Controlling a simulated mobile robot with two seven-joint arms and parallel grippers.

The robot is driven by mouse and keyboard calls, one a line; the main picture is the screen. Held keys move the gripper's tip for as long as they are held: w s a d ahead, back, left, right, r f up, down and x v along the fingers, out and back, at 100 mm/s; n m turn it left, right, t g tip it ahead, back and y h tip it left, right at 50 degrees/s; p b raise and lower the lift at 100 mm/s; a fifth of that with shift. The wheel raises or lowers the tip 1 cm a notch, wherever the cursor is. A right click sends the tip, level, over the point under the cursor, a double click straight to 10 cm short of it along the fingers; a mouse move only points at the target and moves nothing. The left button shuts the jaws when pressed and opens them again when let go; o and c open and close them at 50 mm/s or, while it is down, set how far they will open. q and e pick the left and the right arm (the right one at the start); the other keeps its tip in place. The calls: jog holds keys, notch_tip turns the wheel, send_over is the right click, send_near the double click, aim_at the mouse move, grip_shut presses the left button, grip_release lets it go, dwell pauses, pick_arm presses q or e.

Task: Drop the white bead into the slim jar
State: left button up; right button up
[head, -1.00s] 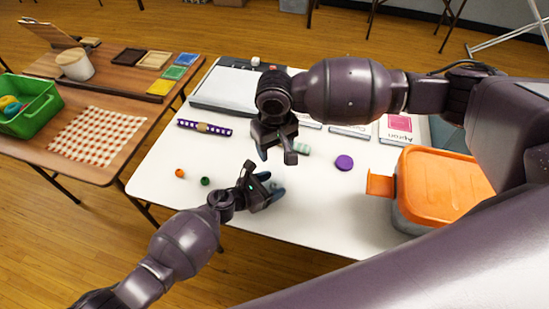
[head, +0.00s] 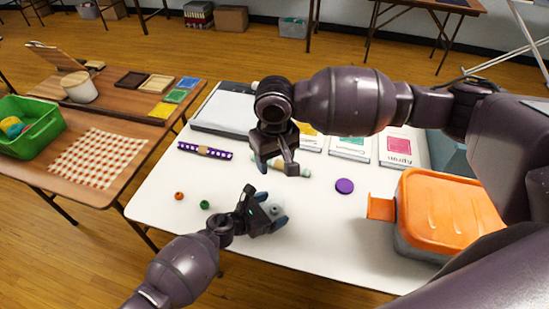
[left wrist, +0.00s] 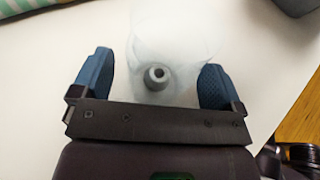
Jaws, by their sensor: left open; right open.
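My left gripper (head: 274,213) is open, low over the front of the white table. My right gripper (head: 275,168) is open and empty farther back. I cannot make out the slim jar for certain.
An orange bead (head: 179,196) and a green bead (head: 205,205) lie to the left. A striped roll (head: 298,172) lies behind my right gripper. A purple disc (head: 344,186) and orange-lidded box (head: 445,210) stand right. A purple strap (head: 205,151) lies back left.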

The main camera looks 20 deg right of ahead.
pick_arm(q)
jog(key=p+v, duration=0.1)
jog(key=v, duration=0.8)
jog(key=shift+a+r, duration=0.1)
jog(key=shift+a, duration=0.05)
jog(key=shift+v, duration=0.75)
jog(key=shift+s, duration=0.1)
